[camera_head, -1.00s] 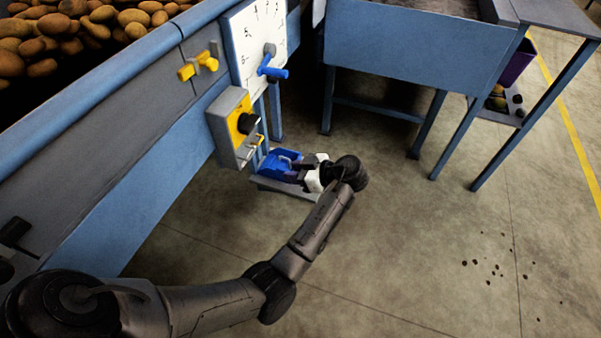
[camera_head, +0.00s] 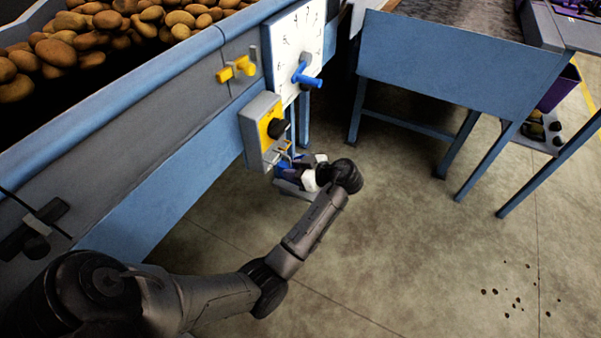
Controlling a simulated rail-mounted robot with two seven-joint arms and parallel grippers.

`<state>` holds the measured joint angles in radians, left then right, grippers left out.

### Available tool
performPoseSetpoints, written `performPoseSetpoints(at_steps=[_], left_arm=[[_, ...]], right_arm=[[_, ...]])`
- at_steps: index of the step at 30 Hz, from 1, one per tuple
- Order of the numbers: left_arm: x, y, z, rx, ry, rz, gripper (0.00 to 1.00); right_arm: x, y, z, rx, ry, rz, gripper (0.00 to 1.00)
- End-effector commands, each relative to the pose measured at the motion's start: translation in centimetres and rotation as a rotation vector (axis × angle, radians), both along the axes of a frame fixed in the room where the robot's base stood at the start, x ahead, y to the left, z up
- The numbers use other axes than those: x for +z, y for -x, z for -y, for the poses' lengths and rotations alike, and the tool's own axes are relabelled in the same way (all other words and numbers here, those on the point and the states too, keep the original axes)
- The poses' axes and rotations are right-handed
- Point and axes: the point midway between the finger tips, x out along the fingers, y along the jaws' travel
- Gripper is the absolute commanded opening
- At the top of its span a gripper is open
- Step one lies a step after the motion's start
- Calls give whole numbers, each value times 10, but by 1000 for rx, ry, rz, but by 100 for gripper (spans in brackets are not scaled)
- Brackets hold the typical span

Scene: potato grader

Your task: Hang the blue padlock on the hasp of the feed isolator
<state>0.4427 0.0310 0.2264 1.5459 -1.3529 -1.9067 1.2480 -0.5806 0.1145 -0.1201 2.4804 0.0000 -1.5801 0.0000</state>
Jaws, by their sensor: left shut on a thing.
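The feed isolator (camera_head: 262,131) is a grey box with a yellow plate and a black knob, on the side of the blue machine. A hasp (camera_head: 285,146) shows small at its lower right edge. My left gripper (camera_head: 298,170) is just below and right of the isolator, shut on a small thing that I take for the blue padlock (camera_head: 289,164). The padlock is mostly hidden and merges with the blue behind it. I cannot tell whether its shackle touches the hasp. My right gripper is out of view.
A grey shelf (camera_head: 292,192) with a blue container lies below the gripper, largely covered. Above the isolator are a yellow handle (camera_head: 237,69) and a white dial board (camera_head: 286,42) with a blue handle (camera_head: 307,78).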

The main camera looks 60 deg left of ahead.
Motion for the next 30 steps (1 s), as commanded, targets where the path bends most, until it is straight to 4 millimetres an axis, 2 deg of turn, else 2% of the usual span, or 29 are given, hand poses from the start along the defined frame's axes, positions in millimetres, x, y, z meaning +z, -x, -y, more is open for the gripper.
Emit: performPoseSetpoints(at_steps=[10, 18, 30], left_arm=[[0, 11, -22, 1, -3, 1, 4], [-11, 11, -22, 1, 0, 0, 4], [-14, 11, -22, 0, 0, 1, 4]], right_arm=[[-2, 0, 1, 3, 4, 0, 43], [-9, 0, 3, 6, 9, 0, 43], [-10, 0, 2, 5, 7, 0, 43]])
